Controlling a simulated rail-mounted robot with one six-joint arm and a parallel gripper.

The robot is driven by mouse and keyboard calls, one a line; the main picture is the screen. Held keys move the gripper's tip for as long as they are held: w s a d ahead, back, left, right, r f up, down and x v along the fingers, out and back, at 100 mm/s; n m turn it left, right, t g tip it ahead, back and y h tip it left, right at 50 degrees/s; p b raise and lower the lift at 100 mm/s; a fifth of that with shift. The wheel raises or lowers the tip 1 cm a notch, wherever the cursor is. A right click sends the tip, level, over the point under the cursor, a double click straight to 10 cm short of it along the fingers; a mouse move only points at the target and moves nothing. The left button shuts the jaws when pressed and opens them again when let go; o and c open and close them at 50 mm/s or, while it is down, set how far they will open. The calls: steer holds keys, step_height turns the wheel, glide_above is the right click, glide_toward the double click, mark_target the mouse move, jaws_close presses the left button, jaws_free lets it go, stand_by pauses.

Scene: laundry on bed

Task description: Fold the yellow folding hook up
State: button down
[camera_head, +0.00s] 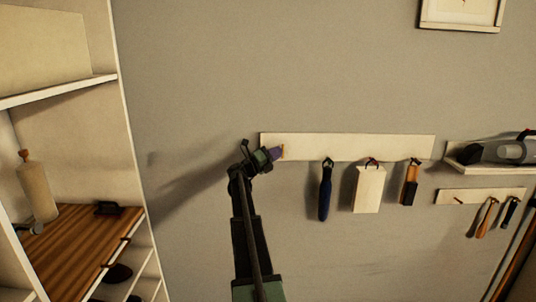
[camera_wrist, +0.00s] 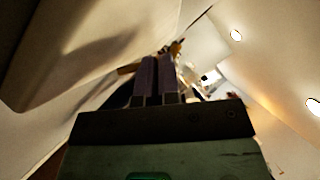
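The yellow folding hook (camera_head: 282,152) shows as a small yellowish sliver near the left end of a pale wall board (camera_head: 350,147). My gripper (camera_head: 278,154) is at that end of the board, with its purple fingertips right beside the hook. Whether they touch it cannot be told. In the wrist view my gripper (camera_wrist: 158,60) has its two purple fingers side by side with almost no gap, and nothing shows between them. The hook's fold angle is too small and hidden to tell.
A blue-handled item (camera_head: 325,192), a white block (camera_head: 368,190) and an orange-black item (camera_head: 410,184) hang from the board to the right. A shelf with a vacuum (camera_head: 515,150) and a tool rack (camera_head: 480,196) lie farther right. A shelf unit (camera_head: 75,240) stands left.

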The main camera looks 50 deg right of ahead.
steer(key=shift+d+r, duration=0.1)
steer(key=shift+d, duration=0.05)
steer(key=b+v, duration=0.3)
steer(key=v, duration=1.1)
steer(key=shift+s+a+r+b, duration=0.15)
steer(key=shift+a+r+b, duration=0.15)
